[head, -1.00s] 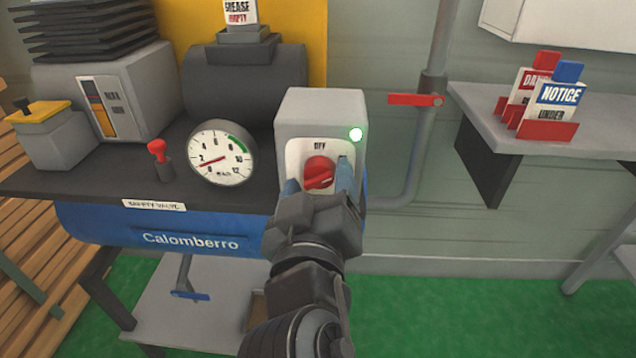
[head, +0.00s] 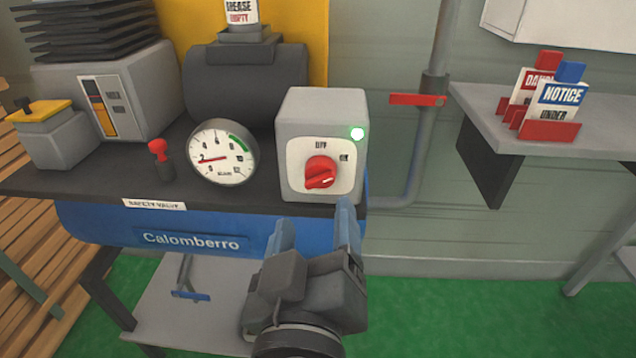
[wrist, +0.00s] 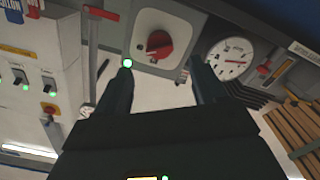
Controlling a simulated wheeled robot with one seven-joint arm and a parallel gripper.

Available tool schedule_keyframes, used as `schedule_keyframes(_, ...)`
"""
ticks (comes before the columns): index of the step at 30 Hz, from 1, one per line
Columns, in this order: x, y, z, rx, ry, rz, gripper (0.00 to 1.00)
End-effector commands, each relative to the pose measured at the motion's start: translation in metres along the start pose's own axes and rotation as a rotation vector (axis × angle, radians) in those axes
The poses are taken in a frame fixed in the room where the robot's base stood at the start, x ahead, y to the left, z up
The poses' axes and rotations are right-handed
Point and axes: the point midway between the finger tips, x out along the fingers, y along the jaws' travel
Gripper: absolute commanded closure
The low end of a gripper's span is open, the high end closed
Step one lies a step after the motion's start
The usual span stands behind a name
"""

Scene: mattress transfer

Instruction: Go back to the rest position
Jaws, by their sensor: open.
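My gripper (head: 314,232) is open and empty, in front of and below the grey switch box in the head view. Its two blue fingers stand apart, clear of the red rotary knob (head: 320,172). The knob sits on the white plate of the switch box (head: 295,115), with a lit green lamp (head: 357,134) at its upper right. In the wrist view the knob (wrist: 159,44) shows between and beyond the two dark fingers (wrist: 160,85), with nothing held.
The blue Calomberro tank (head: 120,228) lies left of my gripper, under the dark top with a pressure gauge (head: 222,152) and a red safety valve (head: 158,150). A red-handled pipe valve (head: 416,100) and a shelf with tags (head: 480,115) are at right. Green floor lies below.

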Motion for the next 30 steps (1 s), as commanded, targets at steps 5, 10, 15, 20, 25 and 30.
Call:
schedule_keyframes(5, -0.001, 0.002, 0.007, -0.006, -0.008, -0.012, 0.3)
schedule_keyframes(10, -0.011, 0.009, 0.047, -0.02, -0.046, -0.091, 0.3)
schedule_keyframes(15, -0.04, 0.023, 0.098, -0.001, -0.095, -0.196, 0.3)
schedule_keyframes(20, -0.077, 0.043, 0.135, 0.053, -0.137, -0.266, 0.3)
schedule_keyframes(25, -0.123, 0.07, 0.158, 0.139, -0.176, -0.303, 0.3)
schedule_keyframes(30, -0.172, 0.103, 0.166, 0.243, -0.208, -0.298, 0.3)
